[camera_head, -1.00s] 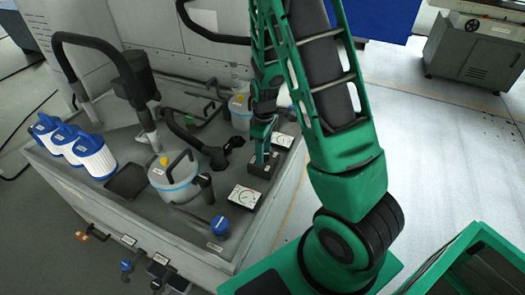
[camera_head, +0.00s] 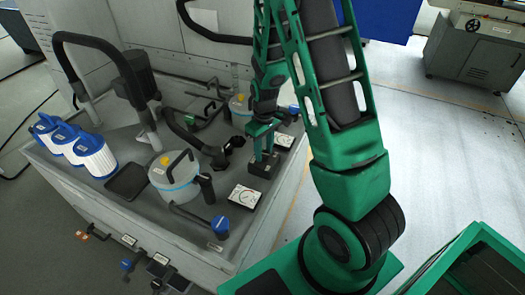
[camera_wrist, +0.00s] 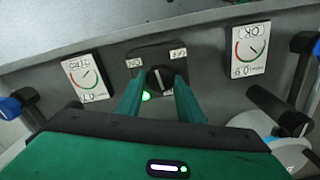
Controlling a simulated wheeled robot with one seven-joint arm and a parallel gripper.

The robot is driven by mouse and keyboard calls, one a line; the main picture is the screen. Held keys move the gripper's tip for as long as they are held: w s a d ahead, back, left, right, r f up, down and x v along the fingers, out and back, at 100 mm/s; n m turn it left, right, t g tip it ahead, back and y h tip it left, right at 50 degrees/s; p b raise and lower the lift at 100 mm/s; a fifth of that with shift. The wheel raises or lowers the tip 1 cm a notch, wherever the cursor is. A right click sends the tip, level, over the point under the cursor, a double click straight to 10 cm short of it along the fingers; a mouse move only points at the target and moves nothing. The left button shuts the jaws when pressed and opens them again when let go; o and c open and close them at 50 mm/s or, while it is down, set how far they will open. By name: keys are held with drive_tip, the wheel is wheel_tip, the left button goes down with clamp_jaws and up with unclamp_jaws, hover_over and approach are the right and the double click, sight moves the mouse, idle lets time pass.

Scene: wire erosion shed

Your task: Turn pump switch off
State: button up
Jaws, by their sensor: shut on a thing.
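The pump switch is a dark box (camera_head: 262,167) on the grey tank top in the head view. In the wrist view its black rotary knob (camera_wrist: 160,76) carries a pale pointer line and sits between two small white labels. A green light (camera_wrist: 145,97) glows beside the knob. My gripper (camera_head: 263,152) reaches down onto the box from above. In the wrist view my gripper (camera_wrist: 159,84) has its green fingers on either side of the knob, shut on it. The fingers hide part of the box and a lower label.
Dial gauges flank the switch, one at left (camera_wrist: 86,77) and one at right (camera_wrist: 247,50) in the wrist view. A canister (camera_head: 175,178), a blue-topped valve (camera_head: 220,226) and black pipe handles stand close by. White filters (camera_head: 95,155) stand at the far left.

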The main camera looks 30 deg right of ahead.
sight(264, 153)
drive_tip(key=m, duration=0.3)
drive_tip(key=shift+w+m, duration=0.1)
drive_tip(key=shift+m, duration=2)
drive_tip(key=o, duration=1.1)
drive_tip(key=shift+c, duration=0.2)
wheel_tip(264, 153, up, 11)
drive_tip(key=shift+f, duration=0.1)
